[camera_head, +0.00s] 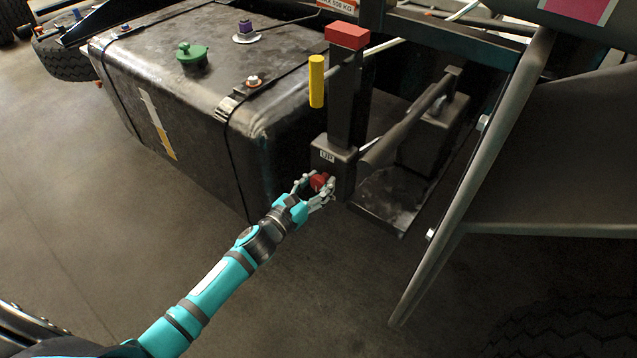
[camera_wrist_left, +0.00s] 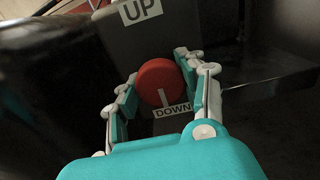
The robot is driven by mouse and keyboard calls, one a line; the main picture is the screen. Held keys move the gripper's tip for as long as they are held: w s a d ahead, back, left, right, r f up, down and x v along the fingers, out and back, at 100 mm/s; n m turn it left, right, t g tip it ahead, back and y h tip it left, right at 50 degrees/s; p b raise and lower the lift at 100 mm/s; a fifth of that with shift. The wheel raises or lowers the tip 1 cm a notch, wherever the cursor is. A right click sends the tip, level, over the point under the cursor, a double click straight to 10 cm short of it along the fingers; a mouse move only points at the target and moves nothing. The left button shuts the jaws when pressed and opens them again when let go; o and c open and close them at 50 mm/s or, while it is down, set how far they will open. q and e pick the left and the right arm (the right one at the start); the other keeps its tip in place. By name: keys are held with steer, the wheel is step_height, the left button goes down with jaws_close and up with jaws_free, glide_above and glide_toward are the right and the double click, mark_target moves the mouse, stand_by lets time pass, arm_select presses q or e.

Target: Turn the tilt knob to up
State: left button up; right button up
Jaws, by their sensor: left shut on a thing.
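The tilt knob (camera_head: 319,182) is a round red knob on the front of a dark post. My left gripper (camera_head: 316,189) reaches it from the lower left and is shut on it. In the left wrist view the knob (camera_wrist_left: 160,82) sits between the two fingers of my left gripper (camera_wrist_left: 163,98). A white mark on the knob face points down at the label DOWN (camera_wrist_left: 173,110). The label UP (camera_wrist_left: 140,11) is above the knob, and it also shows in the head view (camera_head: 327,155). My right gripper is not in view.
A large dark tank (camera_head: 190,100) with a green cap (camera_head: 192,54) stands left of the post. A yellow cylinder (camera_head: 316,80) and a red block (camera_head: 347,35) are above the knob. A slanted metal frame (camera_head: 470,180) is at right. Floor in front is clear.

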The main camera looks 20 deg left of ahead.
arm_select(q)
steer(key=shift+c, duration=1.1)
